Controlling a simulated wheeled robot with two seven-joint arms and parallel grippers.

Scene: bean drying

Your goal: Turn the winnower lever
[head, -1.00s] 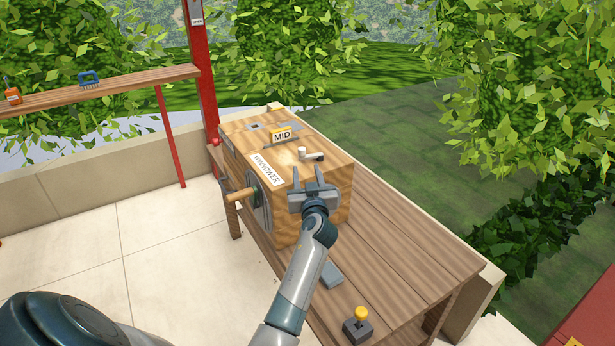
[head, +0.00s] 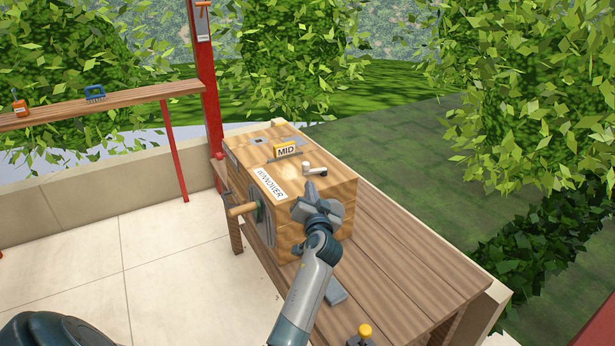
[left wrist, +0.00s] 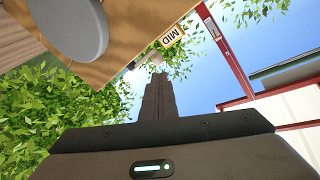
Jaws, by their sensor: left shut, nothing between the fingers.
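The wooden winnower (head: 318,228) stands on a slatted bench, with a yellow-edged MID sign (head: 286,151) on its top. A small lever (head: 315,170) with a white knob sits on the top near the right edge. My left gripper (head: 311,186) is shut and empty, its fingertips just in front of the lever; I cannot tell whether they touch it. In the left wrist view the shut fingers (left wrist: 158,92) point toward the box edge near the MID sign (left wrist: 171,36), and the lever is mostly hidden there. My right gripper is not in view.
A wooden crank handle (head: 243,210) sticks out from the winnower's left side. The bench (head: 400,255) holds a grey block (head: 335,292) and a yellow-knobbed control (head: 365,332). A red post (head: 207,80) and a shelf (head: 110,102) stand at the left.

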